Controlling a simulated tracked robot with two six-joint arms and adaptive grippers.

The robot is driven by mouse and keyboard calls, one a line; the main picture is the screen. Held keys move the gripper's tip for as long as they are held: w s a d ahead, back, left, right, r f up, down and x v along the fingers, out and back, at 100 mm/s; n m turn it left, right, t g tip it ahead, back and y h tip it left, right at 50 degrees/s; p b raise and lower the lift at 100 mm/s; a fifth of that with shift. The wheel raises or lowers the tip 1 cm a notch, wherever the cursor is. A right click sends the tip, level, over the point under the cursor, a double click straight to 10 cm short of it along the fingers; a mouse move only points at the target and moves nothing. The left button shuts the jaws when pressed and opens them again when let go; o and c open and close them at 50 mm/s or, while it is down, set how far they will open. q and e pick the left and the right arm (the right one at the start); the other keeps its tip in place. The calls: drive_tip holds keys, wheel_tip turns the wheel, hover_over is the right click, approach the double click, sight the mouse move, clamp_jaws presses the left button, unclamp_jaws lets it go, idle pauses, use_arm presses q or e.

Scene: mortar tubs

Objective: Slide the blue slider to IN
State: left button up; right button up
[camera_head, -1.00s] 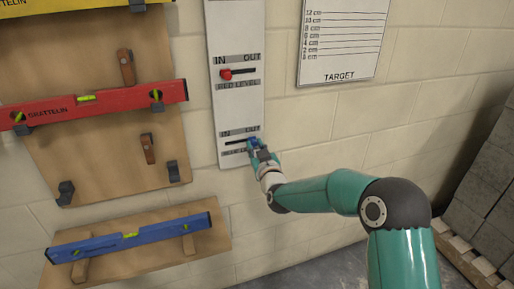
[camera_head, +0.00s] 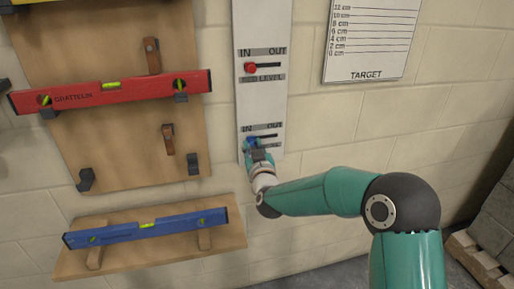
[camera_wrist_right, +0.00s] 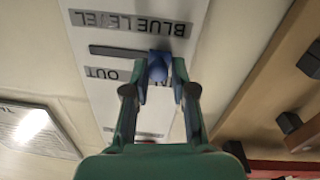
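The blue slider (camera_head: 250,141) is on the lower slot of the white wall panel (camera_head: 262,105), at the slot's left end under IN. My right gripper (camera_head: 256,146) is at the slider and partly covers it. In the right wrist view the picture is upside down. There the fingers (camera_wrist_right: 160,72) lie on both sides of the blue slider (camera_wrist_right: 158,62) and look closed on it. The empty slot runs from it towards the OUT label; the IN label is mostly hidden by the gripper. My left gripper is not in view.
A red slider (camera_head: 250,67) sits at the IN side of the panel's upper slot. Left of the panel are a red spirit level (camera_head: 130,91) and a blue spirit level (camera_head: 150,229) on wooden boards. A target chart (camera_head: 371,37) hangs to the right.

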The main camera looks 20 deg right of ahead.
drive_tip(key=o, duration=0.3)
drive_tip(key=shift+a, duration=0.25)
drive_tip(key=shift+d, duration=0.1)
drive_tip(key=s, duration=0.4)
drive_tip(key=s+a, duration=0.1)
drive_tip(key=s, duration=0.3)
drive_tip(key=s+a, duration=0.1)
drive_tip(key=s, duration=0.3)
drive_tip(key=shift+w+f, duration=0.1)
